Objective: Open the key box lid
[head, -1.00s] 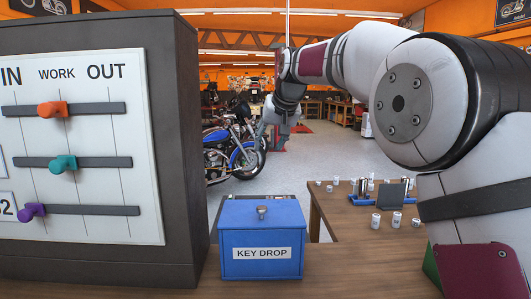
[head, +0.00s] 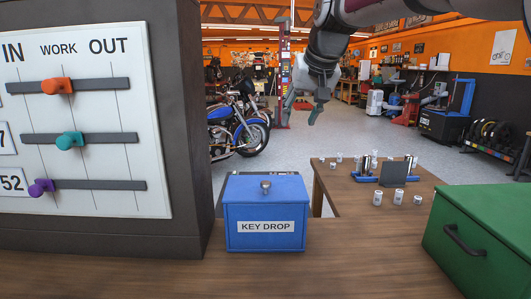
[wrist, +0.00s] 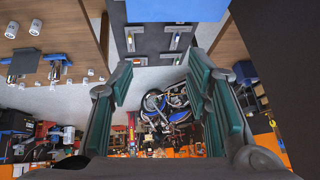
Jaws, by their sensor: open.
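The key box (head: 265,238) is a blue box labelled KEY DROP, standing on the wooden counter in the head view. Its blue lid (head: 240,188) is closed, with a round metal knob (head: 265,187) on top. My gripper (head: 302,108) hangs in the air above and beyond the box, fingers pointing down, apart from it. In the wrist view my gripper (wrist: 160,85) has its green-padded fingers spread with nothing between them. A blue surface at the top edge there looks like the key box (wrist: 178,10); its knob is not visible there.
A tall dark cabinet with a slider board (head: 85,110) stands close on the left. A green box (head: 485,240) is at the right. A blue motorcycle (head: 235,130) stands beyond.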

